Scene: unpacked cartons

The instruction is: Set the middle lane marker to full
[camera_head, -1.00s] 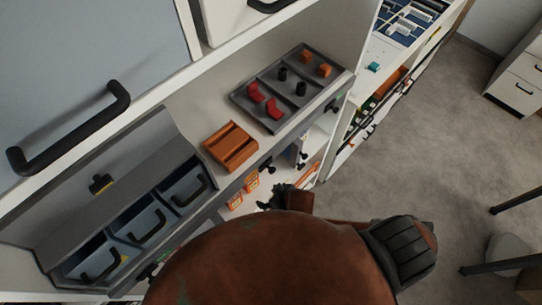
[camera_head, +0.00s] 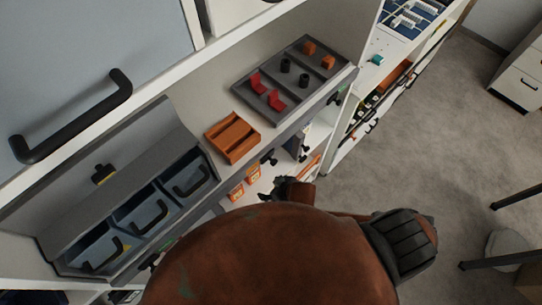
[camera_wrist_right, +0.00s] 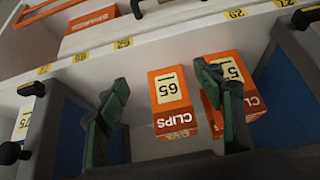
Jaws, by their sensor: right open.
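I cannot tell for sure which part is the middle lane marker. Small black knobs sit along the shelf front, one (camera_head: 268,157) right of the orange tray. In the right wrist view a black knob (camera_wrist_right: 33,89) is at the left and another (camera_wrist_right: 306,17) at the upper right. My right gripper (camera_head: 279,188) is at the shelf front, mostly hidden behind my own arm in the head view. In the wrist view the right gripper (camera_wrist_right: 160,78) has its dark green fingers apart, with nothing held. An orange clips box (camera_wrist_right: 172,100) appears between them, a second clips box (camera_wrist_right: 254,103) behind the right finger.
A grey divided tray (camera_head: 309,68) with red, black and orange pieces sits on the shelf top beside an orange tray (camera_head: 232,137). Blue-grey drawers (camera_head: 141,217) with black handles are lower left. The floor (camera_head: 440,140) at right is open.

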